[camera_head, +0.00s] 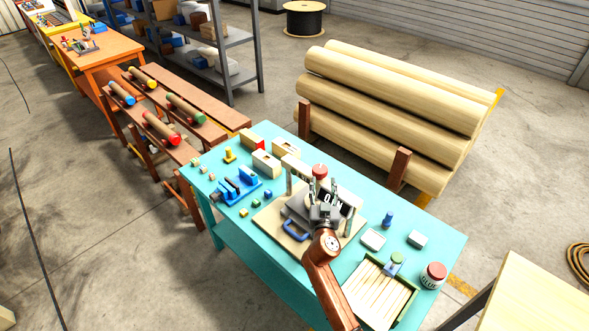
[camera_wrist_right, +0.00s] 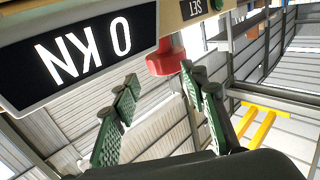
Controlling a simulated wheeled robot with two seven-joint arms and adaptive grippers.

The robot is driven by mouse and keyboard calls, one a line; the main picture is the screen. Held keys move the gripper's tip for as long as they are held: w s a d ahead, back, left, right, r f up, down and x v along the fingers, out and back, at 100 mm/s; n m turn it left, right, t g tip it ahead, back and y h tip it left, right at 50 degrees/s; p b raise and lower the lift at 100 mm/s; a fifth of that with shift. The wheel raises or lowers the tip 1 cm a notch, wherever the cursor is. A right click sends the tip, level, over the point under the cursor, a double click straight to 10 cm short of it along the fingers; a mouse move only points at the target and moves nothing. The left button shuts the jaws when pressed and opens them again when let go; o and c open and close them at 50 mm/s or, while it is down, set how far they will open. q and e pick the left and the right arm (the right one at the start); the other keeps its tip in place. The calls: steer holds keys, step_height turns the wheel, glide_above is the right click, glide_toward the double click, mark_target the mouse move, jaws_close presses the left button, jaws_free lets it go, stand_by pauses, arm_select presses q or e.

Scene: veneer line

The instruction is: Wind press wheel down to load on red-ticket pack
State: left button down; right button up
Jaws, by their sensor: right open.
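The press (camera_head: 268,212) stands on a tan board on the turquoise table. Its red wheel (camera_head: 320,171) is at the top, and a red part, seemingly the wheel, shows in the right wrist view (camera_wrist_right: 165,60). The press display (camera_wrist_right: 80,55) reads 0 kN, upside down in that view. My right gripper (camera_head: 321,188) is open and empty, its fingertips close below the red part in the wrist view and apart from it. A pale pack with a red patch (camera_head: 259,146) lies at the table's back left. My arm hides whatever is under the press. My left gripper is out of view.
Pale boxes (camera_head: 266,163) and a blue vise-like fixture (camera_head: 237,186) stand left of the press. A green-edged tray of slats (camera_head: 408,312), a white dish (camera_head: 373,239) and a red-lidded jar (camera_head: 433,275) are to the right. Large logs (camera_head: 390,110) lie behind the table.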

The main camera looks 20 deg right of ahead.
mark_target(320, 170)
steer(key=o, duration=0.3)
steer(key=shift+w+r, duration=0.1)
steer(key=shift+w, duration=0.85)
steer(key=shift+o, duration=0.9)
steer(key=x, duration=0.5)
steer(key=shift+p, duration=0.35)
steer(key=shift+w+d, duration=0.15)
steer(key=shift+w, duration=0.35)
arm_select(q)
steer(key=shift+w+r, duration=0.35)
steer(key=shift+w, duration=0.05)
arm_select(e)
steer(key=c, duration=1.2)
